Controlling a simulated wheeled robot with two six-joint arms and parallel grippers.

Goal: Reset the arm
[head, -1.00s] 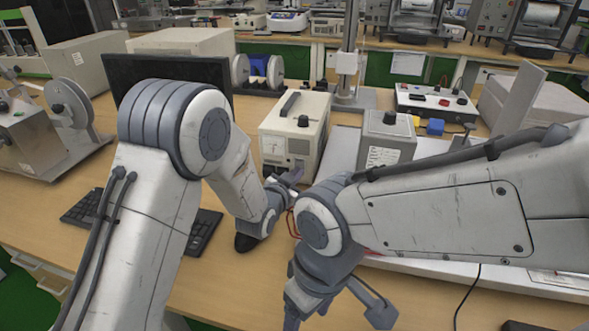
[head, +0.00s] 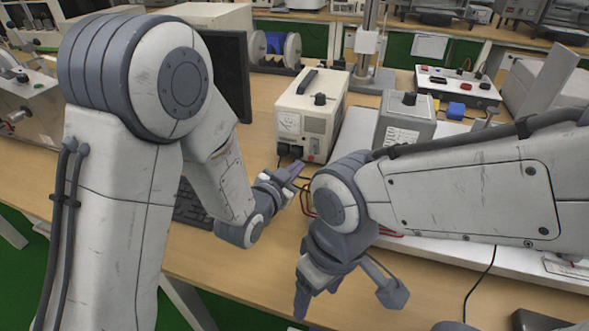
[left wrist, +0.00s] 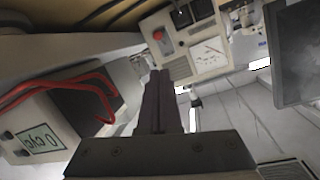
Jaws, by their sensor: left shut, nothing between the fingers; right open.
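My left gripper (head: 295,168) is shut and empty. In the head view it is above the bench, just in front of the beige meter box (head: 308,115) and beyond the right gripper. The left wrist view shows its fingers (left wrist: 158,85) together, pointing toward the meter box's dial face (left wrist: 208,57). My right gripper (head: 345,295) is open and empty, lower in the head view, over the front edge of the bench (head: 240,275). Its two fingers are spread wide apart. My right arm hides part of the white panel behind it.
A grey box with a knob (head: 405,122) stands right of the meter box, and red leads (head: 306,200) lie near my arms. A keyboard (head: 192,208) and a dark monitor (head: 232,75) are partly behind my left arm. A control box (head: 458,88) sits farther back.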

